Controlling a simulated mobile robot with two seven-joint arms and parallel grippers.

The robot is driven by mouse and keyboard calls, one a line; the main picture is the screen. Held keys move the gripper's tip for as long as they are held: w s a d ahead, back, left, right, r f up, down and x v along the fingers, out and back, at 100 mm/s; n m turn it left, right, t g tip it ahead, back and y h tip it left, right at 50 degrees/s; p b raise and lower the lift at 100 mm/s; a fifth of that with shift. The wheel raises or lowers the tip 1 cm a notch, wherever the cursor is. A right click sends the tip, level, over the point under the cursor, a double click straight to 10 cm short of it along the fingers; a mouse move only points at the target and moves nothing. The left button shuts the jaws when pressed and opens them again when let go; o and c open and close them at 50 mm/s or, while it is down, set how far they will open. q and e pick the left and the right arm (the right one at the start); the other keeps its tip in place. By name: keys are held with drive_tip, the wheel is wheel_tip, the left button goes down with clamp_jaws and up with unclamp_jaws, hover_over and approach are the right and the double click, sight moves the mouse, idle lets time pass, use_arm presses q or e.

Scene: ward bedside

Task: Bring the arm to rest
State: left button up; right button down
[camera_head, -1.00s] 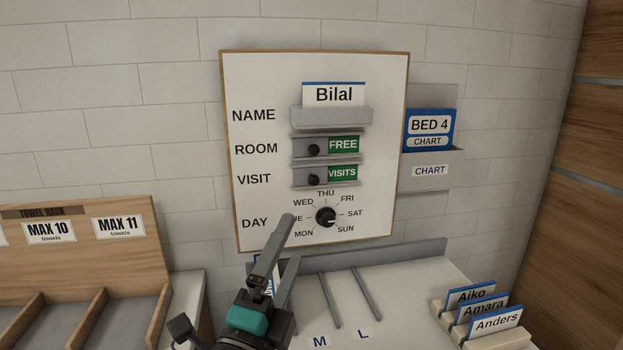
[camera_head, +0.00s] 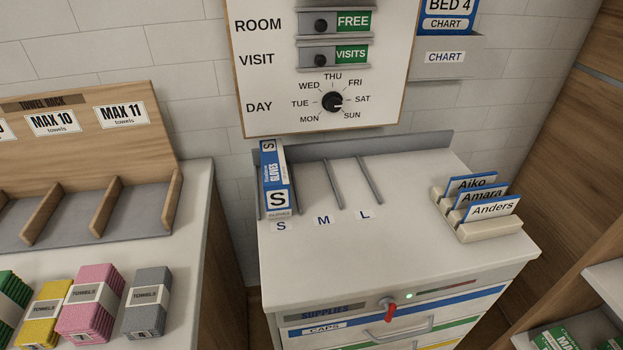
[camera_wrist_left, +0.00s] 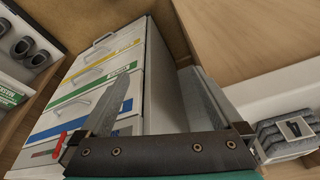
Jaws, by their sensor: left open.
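My left gripper (camera_wrist_left: 165,90) shows in the left wrist view, with its two fingers spread apart and nothing between them. It is in front of the drawer cabinet (camera_wrist_left: 158,75), which appears tilted in that view. No part of my left arm or gripper shows in the head view now. My right gripper is in neither view.
The supplies cabinet (camera_head: 400,252) holds a glove box (camera_head: 276,185) and name cards (camera_head: 485,208) on top; its middle is clear. A red handle (camera_head: 388,309) sticks out in front. A towel rack (camera_head: 100,215) and towel stacks (camera_head: 92,305) stand left. The board (camera_head: 280,85) hangs behind.

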use_arm(q)
wheel_tip(320, 180, down, 13)
drive_tip(key=s+b, duration=0.1)
drive_tip(key=s+a+f+g+b, duration=0.1)
drive_tip(key=s+f, duration=0.7)
drive_tip(key=f, duration=0.3)
drive_tip(key=s+a+f+g+b, duration=0.1)
drive_tip(key=s+a+f+b, duration=0.1)
drive_tip(key=s+f, duration=0.7)
wheel_tip(320, 180, down, 2)
drive_tip(key=shift+s+f, duration=0.1)
drive_tip(key=shift+s, duration=0.05)
